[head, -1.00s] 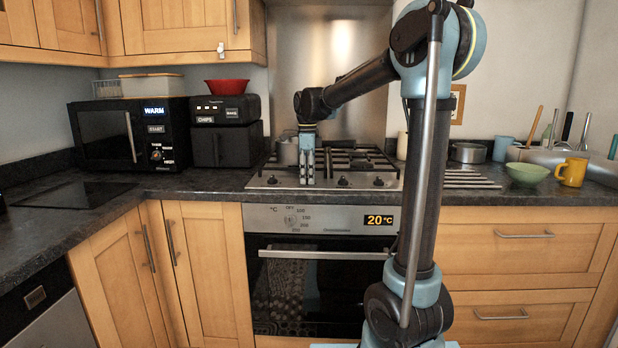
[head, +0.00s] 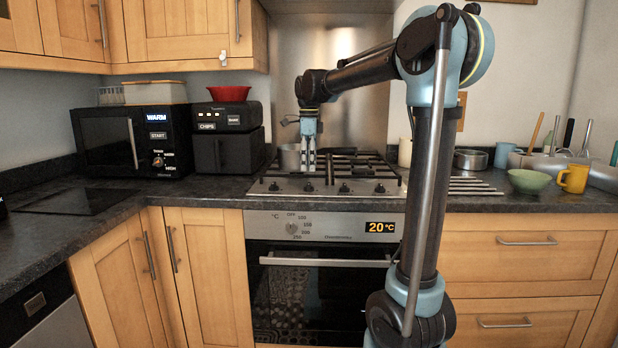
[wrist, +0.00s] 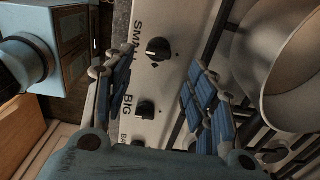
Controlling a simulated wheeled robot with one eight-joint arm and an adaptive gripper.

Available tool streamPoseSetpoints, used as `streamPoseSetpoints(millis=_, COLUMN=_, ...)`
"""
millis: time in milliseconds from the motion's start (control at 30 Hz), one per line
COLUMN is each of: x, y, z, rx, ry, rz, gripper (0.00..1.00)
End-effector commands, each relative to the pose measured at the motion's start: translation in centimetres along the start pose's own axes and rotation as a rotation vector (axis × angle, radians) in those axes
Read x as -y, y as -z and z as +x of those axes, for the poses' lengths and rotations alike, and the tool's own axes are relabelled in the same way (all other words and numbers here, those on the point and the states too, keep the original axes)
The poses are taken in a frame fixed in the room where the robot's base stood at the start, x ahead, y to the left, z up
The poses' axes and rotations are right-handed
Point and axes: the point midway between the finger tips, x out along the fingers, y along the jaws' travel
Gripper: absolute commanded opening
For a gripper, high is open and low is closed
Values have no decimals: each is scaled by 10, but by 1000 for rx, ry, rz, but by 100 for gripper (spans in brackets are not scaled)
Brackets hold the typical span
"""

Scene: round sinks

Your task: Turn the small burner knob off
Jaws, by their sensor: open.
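The small burner knob (wrist: 158,48) is black, on the hob's steel front strip beside the label SMALL. In the head view it appears to be the leftmost knob (head: 274,187). My gripper (wrist: 160,64) is open and empty, its blue-padded fingers on either side of the strip in the wrist view. The small knob shows between and beyond the fingertips, with no contact visible. In the head view my gripper (head: 309,170) points down over the hob's front left, above the second knob (head: 308,187). The knob's exact setting is too small to tell.
The BIG knob (wrist: 145,108) sits close by in the same row, with another knob partly hidden below it. A metal pot (wrist: 285,65) stands on the hob (head: 350,170) just behind my gripper. Black grates lie beside it. The oven (head: 320,285) is below.

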Motion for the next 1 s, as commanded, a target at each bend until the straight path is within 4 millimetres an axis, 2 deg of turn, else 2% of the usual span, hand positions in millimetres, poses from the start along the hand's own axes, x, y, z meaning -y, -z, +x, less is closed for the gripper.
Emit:
streamPoseSetpoints(millis=200, x=1, y=0, z=-33, rx=0, ry=0, rz=0, gripper=52)
streamPoseSetpoints(millis=400, x=1, y=0, z=-46, rx=0, ry=0, rz=0, gripper=52)
streamPoseSetpoints(millis=800, x=-1, y=2, z=-47, rx=1, ry=1, rz=-6, gripper=52)
streamPoseSetpoints(millis=867, x=-4, y=6, z=-46, rx=1, ry=2, rz=-22, gripper=52)
streamPoseSetpoints(millis=1000, x=-22, y=30, z=-36, rx=5, ry=14, rz=-121, gripper=52)
